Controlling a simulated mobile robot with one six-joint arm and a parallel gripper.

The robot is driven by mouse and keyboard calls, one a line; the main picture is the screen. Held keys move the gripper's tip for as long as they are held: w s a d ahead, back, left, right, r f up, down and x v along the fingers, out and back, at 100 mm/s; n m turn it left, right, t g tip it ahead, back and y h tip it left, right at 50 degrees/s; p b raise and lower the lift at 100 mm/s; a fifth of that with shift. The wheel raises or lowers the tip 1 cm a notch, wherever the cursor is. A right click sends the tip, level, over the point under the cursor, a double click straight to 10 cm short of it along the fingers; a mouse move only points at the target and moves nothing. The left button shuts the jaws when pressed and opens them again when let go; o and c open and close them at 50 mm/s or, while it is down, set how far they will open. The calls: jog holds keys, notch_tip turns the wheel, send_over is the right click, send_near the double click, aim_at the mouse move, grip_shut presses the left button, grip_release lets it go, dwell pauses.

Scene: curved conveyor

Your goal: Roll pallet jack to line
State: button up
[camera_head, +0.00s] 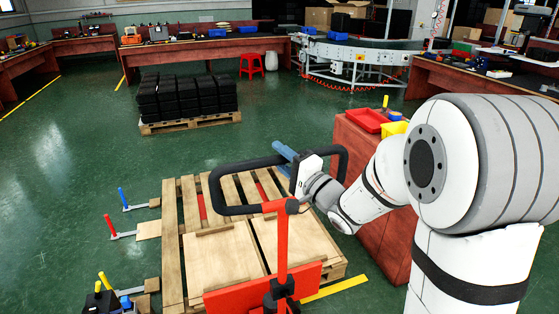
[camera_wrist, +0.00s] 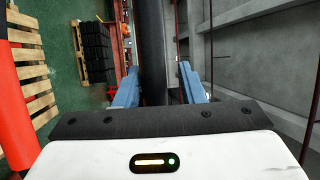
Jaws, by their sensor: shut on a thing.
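The pallet jack (camera_head: 281,245) has a red post and body and a black loop handle (camera_head: 240,209). It stands at the near end of a wooden pallet (camera_head: 172,245) with flat boards on it; red strips, apparently its forks, show between the slats. The curved conveyor line (camera_head: 350,72) is at the back right.
A pallet of black crates (camera_head: 185,97) stands ahead on the left. A red cabinet (camera_head: 370,190) with red and yellow bins is close on the right. A red stool (camera_head: 251,65) stands near the back bench (camera_head: 200,50).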

jog(key=o, duration=0.3)
jog(key=shift+f, duration=0.1)
jog(key=shift+s+d+f, duration=0.1)
jog(key=shift+s+d, duration=0.15)
jog(key=b+v, duration=0.1)
jog(key=v, duration=0.6)
jog(key=shift+s+d, duration=0.1)
